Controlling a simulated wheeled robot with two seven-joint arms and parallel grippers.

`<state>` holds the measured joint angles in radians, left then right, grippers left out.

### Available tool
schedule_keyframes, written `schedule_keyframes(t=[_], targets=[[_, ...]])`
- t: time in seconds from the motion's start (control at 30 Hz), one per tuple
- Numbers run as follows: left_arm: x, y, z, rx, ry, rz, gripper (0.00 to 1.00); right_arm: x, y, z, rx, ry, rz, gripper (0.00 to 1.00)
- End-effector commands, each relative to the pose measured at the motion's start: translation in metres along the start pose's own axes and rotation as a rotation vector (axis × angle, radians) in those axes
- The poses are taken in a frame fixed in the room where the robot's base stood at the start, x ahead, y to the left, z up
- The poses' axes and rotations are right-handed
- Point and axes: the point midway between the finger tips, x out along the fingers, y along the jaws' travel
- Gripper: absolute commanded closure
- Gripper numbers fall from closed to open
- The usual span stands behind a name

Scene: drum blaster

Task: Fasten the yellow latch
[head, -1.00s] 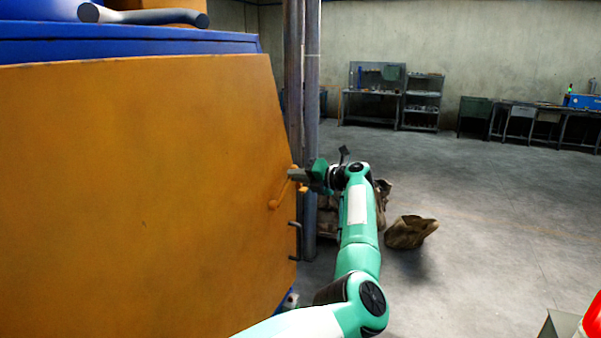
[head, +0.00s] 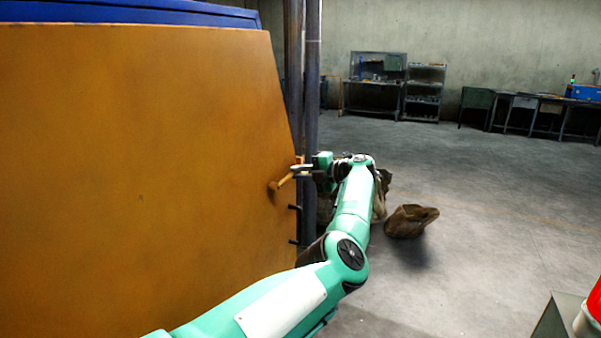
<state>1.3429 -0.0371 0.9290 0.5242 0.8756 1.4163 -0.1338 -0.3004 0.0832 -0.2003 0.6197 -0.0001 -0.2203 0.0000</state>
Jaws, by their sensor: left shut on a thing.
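The yellow latch (head: 280,183) is a small bar on the right edge of the large orange-yellow door panel (head: 140,150). It slants from lower left up to the right, where it meets my gripper. My left gripper (head: 300,171) is shut on the latch's upper right end. Its fingers hide part of the latch, so I cannot tell whether it is fastened. My right gripper is not in view.
Dark handles (head: 294,224) stick out below the latch. Grey vertical pipes (head: 312,80) stand just behind the panel edge. A brown sack (head: 410,220) lies on the floor to the right. Workbenches (head: 372,95) line the far wall, with open floor between.

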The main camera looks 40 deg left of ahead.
Motion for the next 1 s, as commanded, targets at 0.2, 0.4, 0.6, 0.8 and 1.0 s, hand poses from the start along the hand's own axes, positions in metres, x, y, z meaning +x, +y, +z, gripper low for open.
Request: schedule_keyframes(t=[0.2,0.4,0.6,0.8,1.0], targets=[[0.000,0.002,0.001,0.003,-0.005,0.002,1.00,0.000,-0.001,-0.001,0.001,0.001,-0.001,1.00],[-0.001,0.001,0.001,0.002,-0.005,0.001,0.78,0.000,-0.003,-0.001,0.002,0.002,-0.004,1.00],[0.000,0.000,0.001,0.002,-0.002,0.000,0.66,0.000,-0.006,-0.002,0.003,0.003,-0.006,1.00],[-0.003,-0.001,0.001,0.002,-0.002,-0.001,0.66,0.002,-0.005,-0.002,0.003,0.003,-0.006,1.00],[-0.030,-0.004,0.001,0.001,-0.004,-0.002,0.66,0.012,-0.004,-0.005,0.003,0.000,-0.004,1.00]])
